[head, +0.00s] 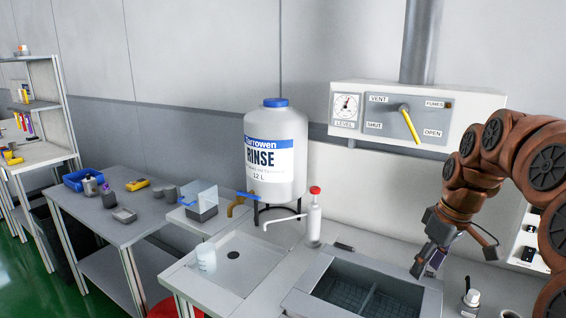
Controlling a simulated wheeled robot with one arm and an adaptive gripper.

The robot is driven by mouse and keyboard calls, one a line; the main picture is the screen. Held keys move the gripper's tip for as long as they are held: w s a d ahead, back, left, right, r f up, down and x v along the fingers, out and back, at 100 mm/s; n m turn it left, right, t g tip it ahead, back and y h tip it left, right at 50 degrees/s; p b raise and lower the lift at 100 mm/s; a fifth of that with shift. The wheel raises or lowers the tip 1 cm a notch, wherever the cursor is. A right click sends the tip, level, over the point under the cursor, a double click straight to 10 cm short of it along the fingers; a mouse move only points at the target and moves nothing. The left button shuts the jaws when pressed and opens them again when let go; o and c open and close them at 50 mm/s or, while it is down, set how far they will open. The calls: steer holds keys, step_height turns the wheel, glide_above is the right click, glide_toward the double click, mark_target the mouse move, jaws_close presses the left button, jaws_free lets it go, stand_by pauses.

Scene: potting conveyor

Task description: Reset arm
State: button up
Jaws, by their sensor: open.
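My arm comes in from the right of the head view. My gripper (443,252) hangs over the right end of the sunken grey basin (325,270), with its fingers apart. A small dark and purplish piece shows between the fingers; I cannot tell whether it is part of the gripper or a thing behind it. I see nothing clearly held.
A large white rinse bottle (276,185), a red-topped pump bottle (314,222) and a white cup (206,257) stand left of my gripper. A small bottle (470,302) stands below it. A vent panel (415,115) with a yellow lever is on the wall. A grey side table (95,222) is at left.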

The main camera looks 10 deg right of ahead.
steer(key=s+a+f, duration=0.1)
steer(key=s+a, duration=0.5)
steer(key=a, duration=0.3)
steer(key=s+a+f+m+g, duration=0.1)
steer(key=s+a+f, duration=0.3)
steer(key=s, duration=0.6)
steer(key=s+a+f+m+g+h, duration=0.1)
steer(key=s+a+f+m, duration=0.2)
steer(key=s, duration=0.7)
steer(key=shift+s+a+f+m+g+p, duration=0.15)
steer(key=shift+a+f+m+g+p, duration=0.2)
steer(key=shift+a+f, duration=0.45)
steer(key=shift+r, duration=0.1)
steer(key=shift+c, duration=0.3)
